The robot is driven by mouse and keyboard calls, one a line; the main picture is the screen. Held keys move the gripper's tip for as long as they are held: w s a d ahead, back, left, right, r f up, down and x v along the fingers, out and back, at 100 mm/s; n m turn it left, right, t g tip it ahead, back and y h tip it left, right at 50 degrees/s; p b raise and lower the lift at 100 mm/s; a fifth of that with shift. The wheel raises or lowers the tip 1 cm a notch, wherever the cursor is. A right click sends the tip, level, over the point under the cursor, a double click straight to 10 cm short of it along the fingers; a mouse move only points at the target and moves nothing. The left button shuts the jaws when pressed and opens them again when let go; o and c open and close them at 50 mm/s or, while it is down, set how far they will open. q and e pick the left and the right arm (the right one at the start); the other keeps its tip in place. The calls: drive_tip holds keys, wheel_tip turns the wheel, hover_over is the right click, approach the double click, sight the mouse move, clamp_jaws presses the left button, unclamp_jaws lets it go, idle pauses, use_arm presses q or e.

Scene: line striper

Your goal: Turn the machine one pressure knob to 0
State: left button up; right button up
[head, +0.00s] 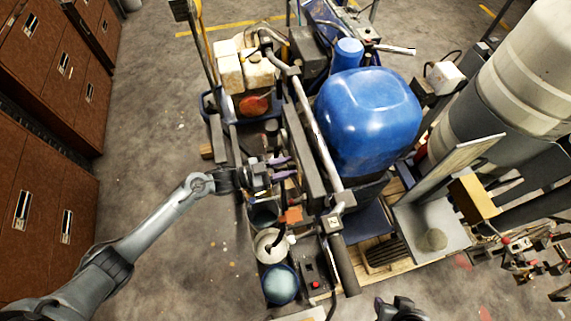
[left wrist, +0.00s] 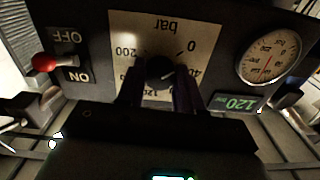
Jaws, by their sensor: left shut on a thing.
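The pressure knob (left wrist: 160,70) is a dark round knob at the middle of a pale dial plate (left wrist: 188,32), marked "bar" with 0, 40, 120 and 200, upside down in the left wrist view. My left gripper (left wrist: 160,78) has its two dark fingers on either side of the knob and is shut on it. A green display (left wrist: 236,104) beside the dial reads 120. In the head view my left gripper (head: 284,167) reaches into the machine (head: 311,185) from the left; the knob is hidden there. My right gripper (head: 400,307) shows only partly at the bottom edge.
A round white gauge (left wrist: 268,54) sits right of the dial, and a red-tipped ON/OFF switch (left wrist: 44,62) sits left. A big blue tank (head: 368,118) stands right of my left gripper. Brown cabinets (head: 45,205) line the left; the floor (head: 160,120) between is open.

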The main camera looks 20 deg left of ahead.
use_arm(q)
drive_tip(key=shift+n, duration=0.4)
drive_tip(key=o, duration=1)
drive_tip(key=shift+o, duration=0.2)
drive_tip(key=b+v, duration=0.1)
drive_tip(key=v, duration=0.9)
drive_tip(key=shift+s+a, duration=0.25)
drive_tip(key=shift+a, duration=0.05)
drive_tip(key=shift+f, duration=0.1)
